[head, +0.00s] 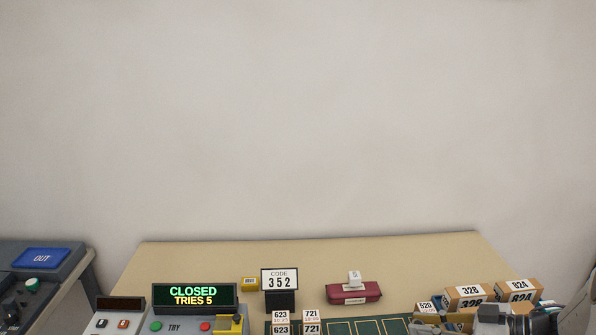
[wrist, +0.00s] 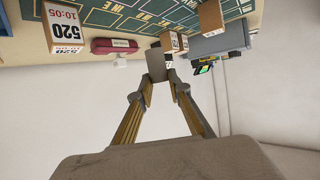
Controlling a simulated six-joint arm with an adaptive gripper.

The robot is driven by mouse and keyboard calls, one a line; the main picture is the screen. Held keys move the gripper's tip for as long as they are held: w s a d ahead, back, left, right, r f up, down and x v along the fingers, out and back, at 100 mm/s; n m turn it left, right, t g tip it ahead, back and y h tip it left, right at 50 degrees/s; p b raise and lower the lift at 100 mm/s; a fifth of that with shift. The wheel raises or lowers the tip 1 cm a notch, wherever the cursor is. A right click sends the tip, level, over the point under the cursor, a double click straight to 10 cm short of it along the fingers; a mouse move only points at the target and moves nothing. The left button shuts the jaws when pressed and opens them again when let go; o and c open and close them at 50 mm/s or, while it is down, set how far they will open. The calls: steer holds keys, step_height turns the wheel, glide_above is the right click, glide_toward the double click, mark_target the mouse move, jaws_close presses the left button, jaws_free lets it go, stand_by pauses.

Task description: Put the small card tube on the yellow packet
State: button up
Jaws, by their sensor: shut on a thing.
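My gripper (wrist: 160,82) is shut on a small grey-brown piece, which looks like the small card tube (wrist: 158,65), held between the fingertips in the wrist view. In the head view my gripper (head: 430,325) is low at the right, in front of the parcel boxes, and the tube cannot be made out clearly there. The yellow packet (head: 250,284) is a small yellow block with a label, lying on the table left of the code sign, well to the left of my gripper. I cannot pick it out in the wrist view.
The code sign (head: 279,280) stands beside the packet. A dark red case (head: 355,293) lies at mid-table. Numbered boxes (head: 520,290) stand at the right. A console (head: 195,297) reading CLOSED is at the left front. The tan table (head: 400,253) is bare along the back.

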steer(key=shift+w+d+r+m+t+h, duration=1.3)
steer(key=shift+w+d+m+t+h, duration=2.05)
steer(key=shift+w+m+h, duration=2.45)
steer(key=a, duration=1.9)
steer(key=shift+w+a+r+n+g+y, duration=0.2)
steer(key=shift+a+n+g+y, duration=0.1)
steer(key=shift+n+g+y, duration=0.15)
steer(key=shift+d, duration=0.15)
